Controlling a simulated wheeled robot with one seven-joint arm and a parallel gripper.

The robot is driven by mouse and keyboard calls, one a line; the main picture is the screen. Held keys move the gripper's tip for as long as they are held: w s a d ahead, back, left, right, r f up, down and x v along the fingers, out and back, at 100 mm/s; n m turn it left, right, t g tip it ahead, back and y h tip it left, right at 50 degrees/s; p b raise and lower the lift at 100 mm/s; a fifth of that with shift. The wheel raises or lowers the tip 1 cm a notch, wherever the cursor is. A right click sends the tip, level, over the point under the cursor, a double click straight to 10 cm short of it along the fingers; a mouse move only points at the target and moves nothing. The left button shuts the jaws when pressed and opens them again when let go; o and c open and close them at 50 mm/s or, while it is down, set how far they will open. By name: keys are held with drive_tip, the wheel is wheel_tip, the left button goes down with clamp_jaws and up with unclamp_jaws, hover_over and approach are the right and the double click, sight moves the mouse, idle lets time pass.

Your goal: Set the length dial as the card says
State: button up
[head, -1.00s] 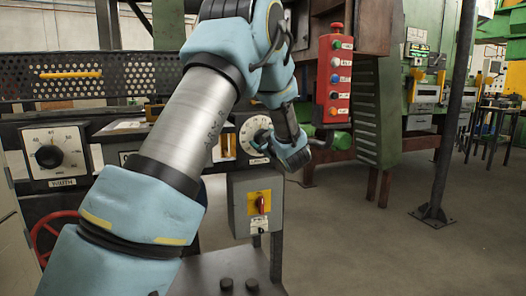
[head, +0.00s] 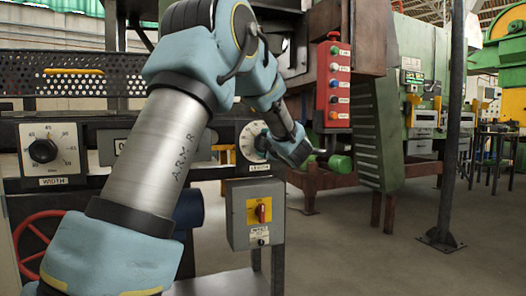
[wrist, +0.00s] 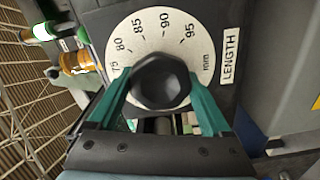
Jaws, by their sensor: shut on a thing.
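The length dial (wrist: 190,28) is a round white plate, marked from about 75 to 95 mm, beside a LENGTH label (wrist: 229,54). Its black faceted knob (wrist: 162,82) sits between the two green fingers of my gripper (wrist: 161,78), which is shut on it. I cannot make out a pointer mark on the knob. In the head view the dial (head: 247,137) is on the dark panel, partly covered by my gripper (head: 268,144). I cannot identify the card in either view.
A WIDTH dial (head: 43,150) is at the left of the panel, above a red handwheel (head: 22,243). A grey box with a red switch (head: 261,212) hangs below the length dial. A red button box (head: 334,84) is to the right. Open floor lies further right.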

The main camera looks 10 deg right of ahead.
drive_tip(key=shift+f+n, duration=0.1)
drive_tip(key=shift+n, duration=0.2)
drive_tip(key=o, duration=1.2)
drive_tip(key=shift+c, duration=0.2)
drive_tip(key=s+d, duration=0.1)
drive_tip(key=s, duration=0.9)
drive_tip(key=shift+s+d, duration=0.2)
drive_tip(key=shift+s, duration=0.15)
